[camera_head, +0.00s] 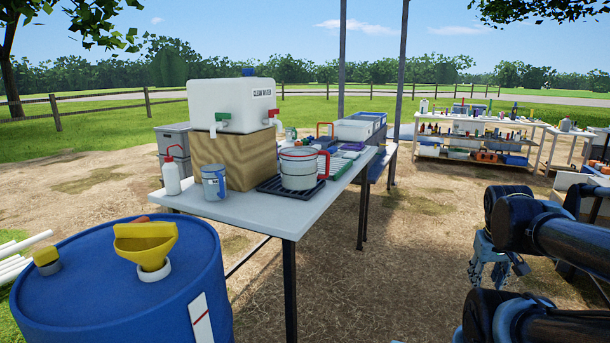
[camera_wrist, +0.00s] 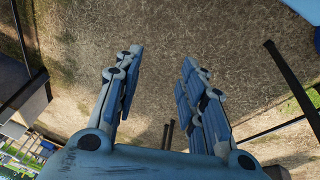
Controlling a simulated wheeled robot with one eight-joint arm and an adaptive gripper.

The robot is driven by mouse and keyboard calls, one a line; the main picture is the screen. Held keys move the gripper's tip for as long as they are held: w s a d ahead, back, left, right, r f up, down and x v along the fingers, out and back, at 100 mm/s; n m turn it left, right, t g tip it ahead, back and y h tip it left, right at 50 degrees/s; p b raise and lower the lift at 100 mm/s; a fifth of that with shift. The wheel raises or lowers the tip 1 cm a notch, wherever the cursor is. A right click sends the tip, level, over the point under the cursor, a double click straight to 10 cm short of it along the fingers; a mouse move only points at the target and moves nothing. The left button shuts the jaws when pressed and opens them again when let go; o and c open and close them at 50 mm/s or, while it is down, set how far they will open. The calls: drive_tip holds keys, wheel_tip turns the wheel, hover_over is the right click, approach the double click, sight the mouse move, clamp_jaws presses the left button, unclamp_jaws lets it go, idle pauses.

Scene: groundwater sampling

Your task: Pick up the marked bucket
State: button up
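A white bucket (camera_head: 299,170) with a red rim band and a red handle at its right side stands upright on a black ribbed tray on the table. It is the likeliest marked bucket, though I cannot read any marking on it. My gripper (camera_head: 490,278) hangs fingers-down to the right of the table, well apart from the bucket. In the wrist view my gripper (camera_wrist: 162,58) is open and empty, its two fingers spread over bare ground. The bucket does not show in the wrist view.
The white table (camera_head: 270,218) also bears a clean-water tank (camera_head: 228,103) on a wooden block, a white bottle (camera_head: 171,176) and a grey-blue can (camera_head: 214,183). A blue drum (camera_head: 110,295) with a yellow funnel (camera_head: 146,244) stands front left. Bare ground (camera_head: 400,215) lies between table and arm.

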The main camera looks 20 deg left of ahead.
drive_tip(key=w+a+r+n+t+h, duration=0.15)
drive_tip(key=w+r+n+t, duration=0.35)
drive_tip(key=w, duration=0.5)
drive_tip(key=w+a+r+n+t+h, duration=0.1)
drive_tip(key=w+a+r+n+t, duration=0.15)
drive_tip(key=w+n, duration=0.6)
drive_tip(key=w+a+r+n+t+y, duration=0.25)
drive_tip(key=w+a+r+n, duration=0.2)
drive_tip(key=w+a, duration=0.35)
drive_tip(key=n+t+y, duration=0.1)
drive_tip(key=n+y, duration=1.1)
drive_tip(key=n, duration=1.1)
approach(328, 168)
drive_tip(key=x, duration=0.5)
drive_tip(key=shift+w+a, duration=0.2)
drive_tip(key=shift+a, duration=0.2)
drive_tip(key=shift+d+x, duration=0.2)
drive_tip(key=shift+x, duration=2.5)
drive_tip(key=shift+w, duration=0.15)
drive_tip(key=shift+c, duration=0.4)
